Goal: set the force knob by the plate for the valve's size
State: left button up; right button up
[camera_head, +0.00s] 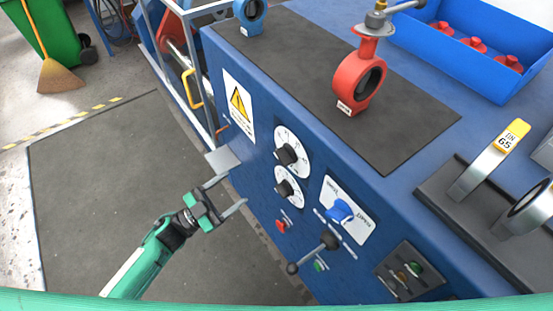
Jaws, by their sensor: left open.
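Two black knobs on white round dials, an upper one (286,154) and a lower one (284,188), sit on the front of the blue bench. A blue knob (340,210) sits on a white plate (355,222) to their right; its lettering is too small to read surely. I cannot tell which is the force knob. A red butterfly valve (367,80) stands on the dark mat, its small label unreadable. A metal ring piece carries a yellow tag (512,135) reading DN 65. My left gripper (235,190) is open and empty, left of the dials. My right gripper is not in view.
A black-knobbed lever (328,242), a red button (281,226) and a lamp panel (410,271) sit low on the bench front. A blue tray (480,60) with red parts and a blue valve (250,14) are on top.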

pick_arm(q)
notch_tip(320, 180, up, 3)
jog(key=s+d+m+g+h, duration=0.1)
jog(key=m, duration=0.1)
jog(key=p, duration=0.2)
send_near(279, 160)
jog(key=x, duration=0.2)
jog(key=p+x, duration=0.1)
jog(key=x, duration=0.5)
jog(key=shift+w+r+p, duration=0.1)
jog(key=shift+r+p, duration=0.05)
jog(key=shift+p, duration=0.25)
jog(key=shift+w+d+r, duration=0.15)
jog(key=shift+w+d, duration=0.2)
jog(key=shift+d, duration=0.3)
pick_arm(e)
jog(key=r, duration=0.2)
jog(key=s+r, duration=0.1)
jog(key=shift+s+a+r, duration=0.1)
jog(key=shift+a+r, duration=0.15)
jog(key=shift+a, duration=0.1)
pick_arm(q)
jog(key=shift+c, duration=0.3)
jog(key=c, duration=0.9)
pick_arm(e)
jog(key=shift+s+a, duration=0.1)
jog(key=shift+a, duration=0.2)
